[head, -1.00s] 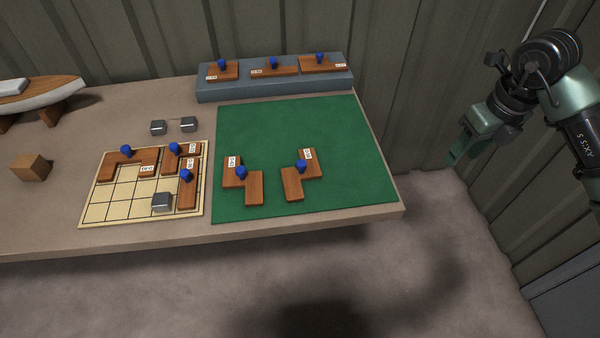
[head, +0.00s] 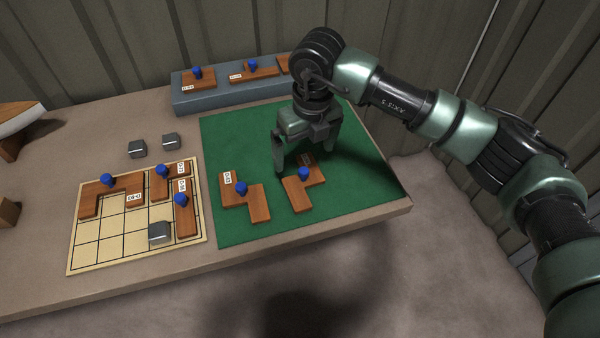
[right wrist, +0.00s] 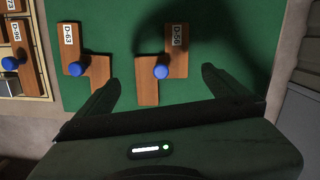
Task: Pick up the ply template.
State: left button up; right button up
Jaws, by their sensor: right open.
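Several brown wooden templates with blue knobs and white labels are in view. My right gripper (head: 300,160) points down, open and empty, above and slightly behind the D-50 template. In the right wrist view its fingers (right wrist: 160,76) stand apart on either side of that template's blue knob. My left gripper is out of view.
A gridded board (head: 96,245) left of the mat holds several templates and a grey block (head: 159,232). Two more grey blocks (head: 138,149) lie behind it. A blue-grey ledge (head: 200,101) at the back bears further templates. The mat's front is clear.

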aim_at(304, 170)
jog(key=shift+s+a+f, duration=0.1)
jog(key=shift+a+f, duration=0.15)
jog(key=shift+a, duration=0.05)
jog(key=f, duration=0.2)
jog(key=shift+d+f+p, duration=0.35)
jog(key=shift+d+p, duration=0.05)
notch_tip(304, 170, down, 4)
jog(key=shift+a+r+p, duration=0.1)
jog(key=shift+r+p, duration=0.1)
jog(key=shift+p, duration=0.35)
jog(key=shift+f, duration=0.55)
jog(key=c, duration=1.1)
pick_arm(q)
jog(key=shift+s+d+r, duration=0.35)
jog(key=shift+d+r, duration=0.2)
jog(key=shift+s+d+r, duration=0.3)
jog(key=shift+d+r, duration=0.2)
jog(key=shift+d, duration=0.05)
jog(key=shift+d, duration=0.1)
pick_arm(e)
jog(key=shift+r, duration=0.1)
